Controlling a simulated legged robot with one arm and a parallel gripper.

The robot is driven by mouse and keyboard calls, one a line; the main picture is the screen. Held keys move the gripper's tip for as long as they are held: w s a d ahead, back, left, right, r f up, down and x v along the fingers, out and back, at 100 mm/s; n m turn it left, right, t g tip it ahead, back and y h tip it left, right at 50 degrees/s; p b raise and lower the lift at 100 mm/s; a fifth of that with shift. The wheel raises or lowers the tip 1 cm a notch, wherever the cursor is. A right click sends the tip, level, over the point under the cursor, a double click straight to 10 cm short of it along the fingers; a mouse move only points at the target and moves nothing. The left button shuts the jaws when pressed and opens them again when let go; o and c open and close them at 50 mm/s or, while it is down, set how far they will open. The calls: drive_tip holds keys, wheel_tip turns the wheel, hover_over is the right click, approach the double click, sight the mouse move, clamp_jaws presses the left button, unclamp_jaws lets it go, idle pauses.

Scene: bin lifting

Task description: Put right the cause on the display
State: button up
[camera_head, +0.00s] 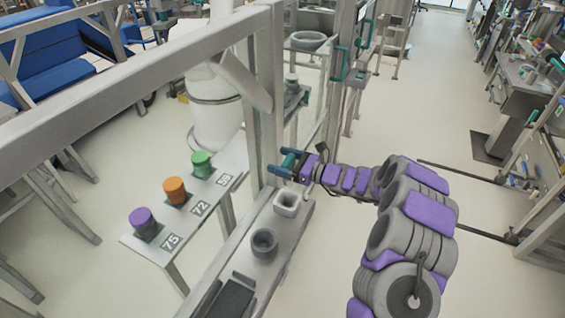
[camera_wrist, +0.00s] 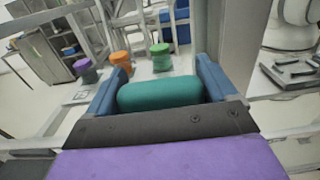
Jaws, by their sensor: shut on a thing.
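My gripper (camera_head: 287,163) reaches left from my arm to the upright post of the metal frame. In the wrist view its two blue fingers (camera_wrist: 160,80) are shut on a rounded teal piece (camera_wrist: 160,94), which lies crosswise between them. I cannot tell whether the teal piece is attached to anything. Beyond it, apart from the gripper, a purple knob (camera_head: 142,220), an orange knob (camera_head: 175,190) and a green knob (camera_head: 201,164) stand in a row on a pale shelf (camera_head: 150,250). Labels lie beside them; two read 75 and 72, the third is unclear. No readable display shows.
A metal frame (camera_head: 130,62) with a long rail and post stands between my arm and the knobs. Its ledge holds a square pale cup (camera_head: 287,204), a round grey cup (camera_head: 264,243) and a dark panel (camera_head: 231,300).

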drive_tip(key=shift+r+p, duration=1)
drive_tip(key=shift+r, duration=0.8)
